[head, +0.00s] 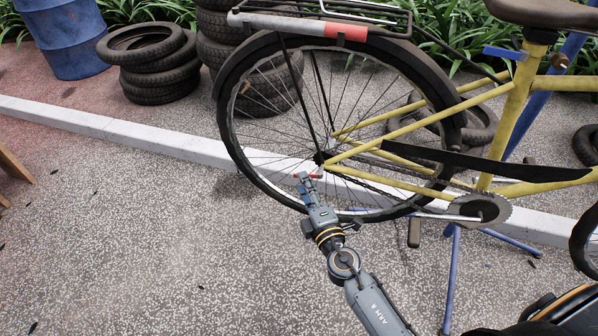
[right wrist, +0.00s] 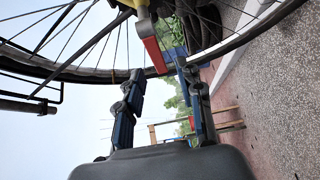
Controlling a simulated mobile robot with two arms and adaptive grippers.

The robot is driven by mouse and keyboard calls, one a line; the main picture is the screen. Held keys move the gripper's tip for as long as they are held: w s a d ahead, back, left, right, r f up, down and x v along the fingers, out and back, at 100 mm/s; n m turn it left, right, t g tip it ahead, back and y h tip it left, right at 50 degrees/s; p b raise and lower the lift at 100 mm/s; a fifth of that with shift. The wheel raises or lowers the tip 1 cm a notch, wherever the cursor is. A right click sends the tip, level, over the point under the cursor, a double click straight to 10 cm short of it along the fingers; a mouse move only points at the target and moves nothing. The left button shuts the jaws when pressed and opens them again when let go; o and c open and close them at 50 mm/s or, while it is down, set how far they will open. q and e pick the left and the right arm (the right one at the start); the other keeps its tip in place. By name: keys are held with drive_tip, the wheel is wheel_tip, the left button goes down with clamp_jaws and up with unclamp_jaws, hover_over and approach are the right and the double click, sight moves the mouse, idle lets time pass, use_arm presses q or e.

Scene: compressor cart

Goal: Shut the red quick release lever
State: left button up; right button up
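The red quick release lever (head: 313,175) is at the rear wheel hub of the yellow bicycle (head: 515,105). In the head view it is small and partly hidden by my right gripper (head: 306,183), which reaches up to it from below. In the right wrist view the red lever (right wrist: 152,45) hangs from the hub area at the top, its free end pointing down towards my gripper. The two blue fingers of the right gripper (right wrist: 160,78) are apart, with the lever's end in the gap near the fingertips. I cannot tell whether either finger touches it. My left gripper is out of view.
The spoked rear wheel (head: 262,160) and chainstay surround the hub closely. A blue stand (head: 452,270) holds the bicycle. A white kerb (head: 120,130), stacked tires (head: 155,70) and a blue barrel (head: 65,40) lie behind.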

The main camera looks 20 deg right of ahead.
drive_tip(key=shift+w+a, duration=0.1)
drive_tip(key=shift+w, duration=2.05)
drive_tip(key=shift+c, duration=0.4)
clamp_jaws()
